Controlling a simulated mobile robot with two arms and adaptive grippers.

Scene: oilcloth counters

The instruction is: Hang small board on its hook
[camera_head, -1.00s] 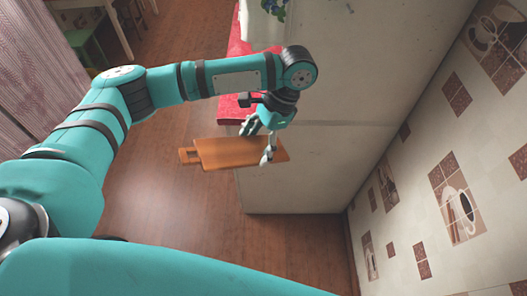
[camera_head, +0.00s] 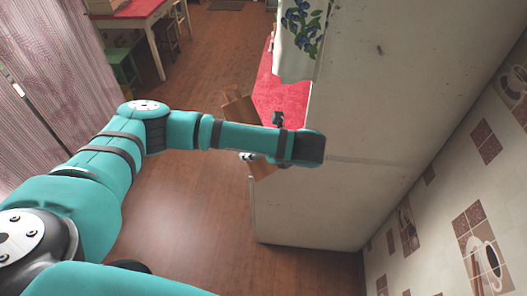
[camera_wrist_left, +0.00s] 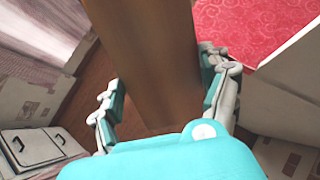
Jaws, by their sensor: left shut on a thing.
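The small wooden board (camera_head: 238,106) is tilted in the head view, partly hidden behind my left forearm; a lower piece of it shows beneath the arm. My left gripper (camera_head: 250,157) is mostly hidden there, with only pale finger parts showing. In the left wrist view, the gripper (camera_wrist_left: 163,98) is shut on the board (camera_wrist_left: 160,55), with a finger against each side. A small dark mark (camera_head: 380,50) is on the pale tall panel (camera_head: 340,120); I cannot tell whether it is the hook. My right gripper is not in view.
A red countertop (camera_head: 285,92) lies behind the board, beside a hanging cloth with blue flowers (camera_head: 300,38). The pale panel stands close right of my left wrist. A tiled wall (camera_head: 480,230) is at right. Wooden floor (camera_head: 180,210) is open below.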

